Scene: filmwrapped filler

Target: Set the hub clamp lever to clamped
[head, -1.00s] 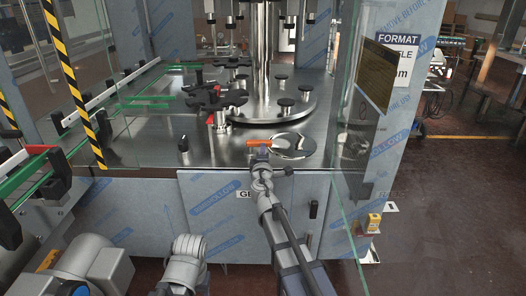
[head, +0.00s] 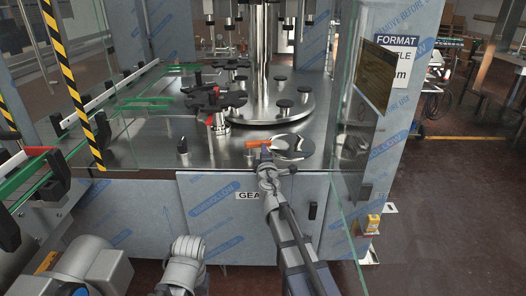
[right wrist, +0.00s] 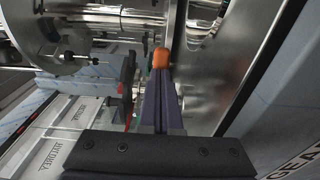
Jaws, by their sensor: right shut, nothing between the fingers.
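A short orange lever handle (head: 256,143) lies over the steel table top, by a round steel plate. In the right wrist view the orange end (right wrist: 161,58) shows straight ahead of the dark fingers. My right gripper (head: 265,160) is shut and empty, at the lever's right end; I cannot tell whether it touches. A small red lever (head: 210,119) sits at a steel hub under the black star wheel (head: 214,103). No label shows which lever is the hub clamp lever. My left gripper is not in view.
A glass door edge (head: 340,200) stands to the right. A green-railed conveyor (head: 60,165) runs at the left.

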